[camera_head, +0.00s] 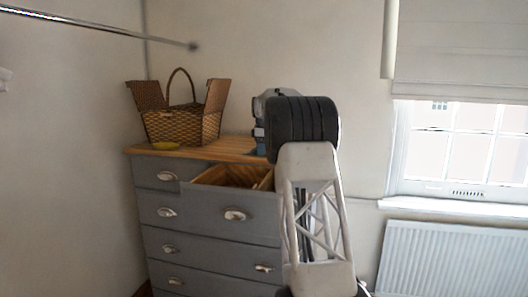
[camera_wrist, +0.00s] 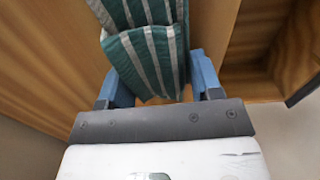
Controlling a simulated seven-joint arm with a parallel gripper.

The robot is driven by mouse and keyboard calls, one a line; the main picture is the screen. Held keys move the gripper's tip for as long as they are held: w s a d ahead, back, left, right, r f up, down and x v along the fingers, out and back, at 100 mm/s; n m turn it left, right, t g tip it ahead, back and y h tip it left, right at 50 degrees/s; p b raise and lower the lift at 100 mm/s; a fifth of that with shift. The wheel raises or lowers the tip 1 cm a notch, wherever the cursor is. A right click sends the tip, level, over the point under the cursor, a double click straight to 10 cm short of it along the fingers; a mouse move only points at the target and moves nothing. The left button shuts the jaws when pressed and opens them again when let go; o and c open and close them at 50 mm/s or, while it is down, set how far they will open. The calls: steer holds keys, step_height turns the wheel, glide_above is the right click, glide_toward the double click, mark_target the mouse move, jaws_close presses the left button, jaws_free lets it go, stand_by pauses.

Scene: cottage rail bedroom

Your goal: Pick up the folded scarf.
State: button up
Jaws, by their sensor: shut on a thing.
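The folded scarf (camera_wrist: 148,55), green with pale stripes, is in the wrist view at the top middle. It lies between the two blue fingers of my gripper (camera_wrist: 155,80), which is shut on it. The scarf's far end runs out of the top of the picture. In the head view my gripper (camera_head: 259,133) is mostly hidden behind my arm, above the right part of the dresser top, and the scarf cannot be made out there. I cannot tell whether the scarf touches the wooden top.
A grey dresser (camera_head: 205,243) with a wooden top stands at the wall. Its top drawer (camera_head: 232,178) is pulled open, and an open drawer also shows in the wrist view (camera_wrist: 262,45).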

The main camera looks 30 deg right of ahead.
steer(key=shift+r, duration=0.15)
steer(key=shift+r, duration=1.65)
steer(key=s+a, duration=0.3)
steer(key=s, duration=0.4)
steer(key=s+a+r, duration=0.1)
steer(key=s+a, duration=0.2)
steer(key=s, duration=0.4)
steer(key=shift+s+a+r, duration=0.15)
steer(key=shift+s+r, duration=0.05)
steer(key=shift+s, duration=0.1)
